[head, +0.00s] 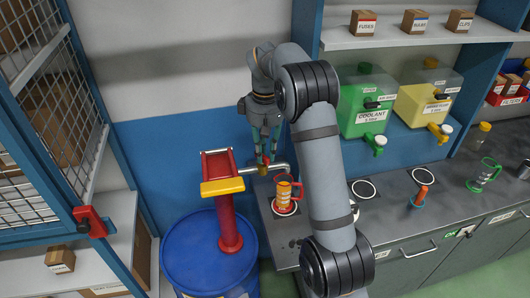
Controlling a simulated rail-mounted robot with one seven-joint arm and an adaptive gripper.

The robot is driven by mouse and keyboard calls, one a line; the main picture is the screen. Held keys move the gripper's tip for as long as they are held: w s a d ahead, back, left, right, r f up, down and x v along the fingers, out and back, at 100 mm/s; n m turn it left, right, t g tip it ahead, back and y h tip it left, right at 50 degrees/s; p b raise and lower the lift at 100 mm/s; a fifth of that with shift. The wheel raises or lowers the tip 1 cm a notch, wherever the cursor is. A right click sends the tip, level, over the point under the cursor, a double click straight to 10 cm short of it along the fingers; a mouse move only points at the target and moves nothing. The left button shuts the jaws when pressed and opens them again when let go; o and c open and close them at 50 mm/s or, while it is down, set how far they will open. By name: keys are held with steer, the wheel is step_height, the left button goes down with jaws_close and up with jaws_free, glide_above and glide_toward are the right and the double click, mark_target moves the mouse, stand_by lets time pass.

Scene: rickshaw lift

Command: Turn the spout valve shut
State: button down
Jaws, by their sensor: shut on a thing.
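A red hand pump (228,218) with a yellow handle (222,187) stands on a blue drum (205,262). A pale metal spout (280,167) runs right from it and bends down above an orange jug (284,193). My gripper (263,160) points down at the spout, just right of the pump head. Its fingers are closed on the small spout valve (263,170), which is mostly hidden between the fingertips. The valve's angle is too small to tell.
The jug stands on a white round pad on the grey counter (395,195). A wire-door cabinet with a red latch (90,221) is at left. An orange-handled tool (421,196) and a green-handled jug (484,175) are at right.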

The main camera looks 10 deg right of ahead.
mark_target(264, 156)
steer(key=m+b, duration=0.1)
steer(key=m, duration=0.4)
steer(key=shift+s+a+m, duration=0.1)
steer(key=shift+a+m, duration=0.05)
steer(key=shift+m, duration=0.25)
steer(key=shift+r, duration=0.1)
stand_by(0.3)
steer(key=c, duration=1.6)
jaws_free()
steer(key=shift+o, duration=0.3)
step_height(264, 156, up, 12)
step_height(264, 156, down, 12)
steer(key=shift+f, duration=0.1)
